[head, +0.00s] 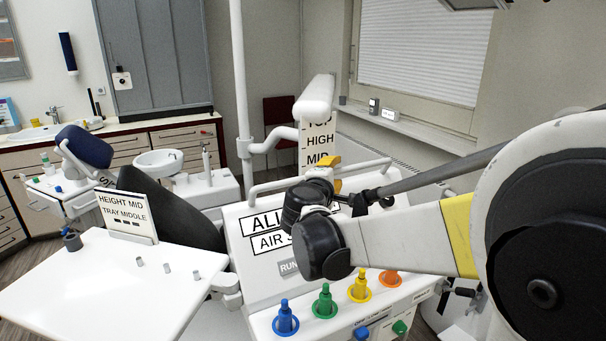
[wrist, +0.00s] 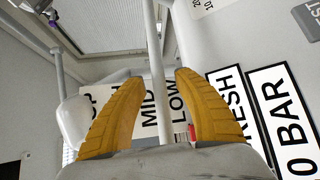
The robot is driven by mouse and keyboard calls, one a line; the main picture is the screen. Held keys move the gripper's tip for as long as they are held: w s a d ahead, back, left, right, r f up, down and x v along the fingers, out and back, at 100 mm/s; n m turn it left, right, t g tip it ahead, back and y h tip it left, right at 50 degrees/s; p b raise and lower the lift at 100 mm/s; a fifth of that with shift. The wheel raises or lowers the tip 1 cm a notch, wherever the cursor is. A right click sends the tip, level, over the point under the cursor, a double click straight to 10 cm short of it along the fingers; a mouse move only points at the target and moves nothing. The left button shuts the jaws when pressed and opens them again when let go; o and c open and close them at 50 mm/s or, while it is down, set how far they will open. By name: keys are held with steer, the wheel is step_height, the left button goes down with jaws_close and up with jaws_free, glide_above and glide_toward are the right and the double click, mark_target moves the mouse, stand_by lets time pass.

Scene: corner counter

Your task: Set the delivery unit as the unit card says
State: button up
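The unit card (head: 125,213) stands at the back of the white tray (head: 110,290) and reads "HEIGHT MID" and "TRAY MIDDLE", with dark marks below. The delivery unit (head: 255,215) is in the middle of the head view, its panel labels partly hidden by my arm. The height scale (head: 318,142) behind it shows TOP, HIGH and MID; the wrist view also shows MID and LOW. My gripper (wrist: 155,100) is open at the scale, yellow fingers apart. A thin pale bar (wrist: 155,50) runs between the fingers in the wrist view; I cannot tell whether they touch it.
A white post (head: 241,90) rises behind the unit. A dark headrest (head: 85,147) and a white basin (head: 159,162) are at left.

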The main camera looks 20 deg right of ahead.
jaws_close()
steer(key=shift+r, duration=0.1)
step_height(320, 180, up, 8)
steer(key=p, duration=0.6)
steer(key=shift+s, duration=0.1)
jaws_free()
